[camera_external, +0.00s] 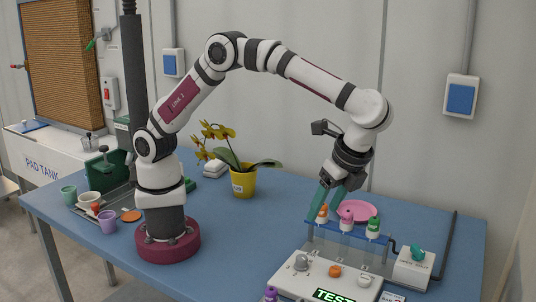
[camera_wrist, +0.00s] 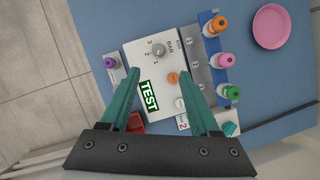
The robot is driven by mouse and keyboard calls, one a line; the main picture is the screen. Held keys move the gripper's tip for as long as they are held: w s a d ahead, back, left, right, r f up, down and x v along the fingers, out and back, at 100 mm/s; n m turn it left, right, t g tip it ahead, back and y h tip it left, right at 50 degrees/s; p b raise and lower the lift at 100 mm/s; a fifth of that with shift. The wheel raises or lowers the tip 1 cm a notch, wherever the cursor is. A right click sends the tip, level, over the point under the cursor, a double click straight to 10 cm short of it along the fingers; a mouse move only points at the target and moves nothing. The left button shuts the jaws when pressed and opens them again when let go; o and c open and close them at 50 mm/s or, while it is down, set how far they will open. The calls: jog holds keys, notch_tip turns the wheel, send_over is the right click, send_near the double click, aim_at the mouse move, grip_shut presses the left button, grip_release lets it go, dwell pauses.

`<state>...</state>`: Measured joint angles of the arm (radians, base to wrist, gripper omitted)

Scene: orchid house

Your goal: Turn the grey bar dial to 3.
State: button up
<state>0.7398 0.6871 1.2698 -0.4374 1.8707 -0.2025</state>
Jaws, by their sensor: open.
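The grey bar dial (camera_wrist: 158,50) sits on a white panel (camera_wrist: 137,62), beside the word BAR and the printed numbers 1, 2 and 3. In the external view the dial (camera_external: 301,262) stands near the panel's left back part. I cannot tell which number it points to. My gripper (camera_wrist: 161,73) is open and empty, with its teal fingers spread wide over the panel in the wrist view. In the external view my gripper (camera_external: 325,210) is above and behind the panel, by the bottle rack, apart from the dial.
An orange knob (camera_external: 335,271) and a white knob (camera_external: 365,280) share the panel with a green TEST sign (camera_external: 334,295). A rack holds orange-, pink- and green-capped bottles (camera_external: 347,219). A purple-capped bottle (camera_external: 271,293) stands at the panel's left. The table (camera_external: 240,240) between my base and the panel is clear.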

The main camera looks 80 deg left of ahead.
aim_at(302, 257)
jog(key=x, duration=1.6)
jog(key=shift+w+d+f, duration=0.1)
jog(key=shift+d, duration=0.15)
grip_shut()
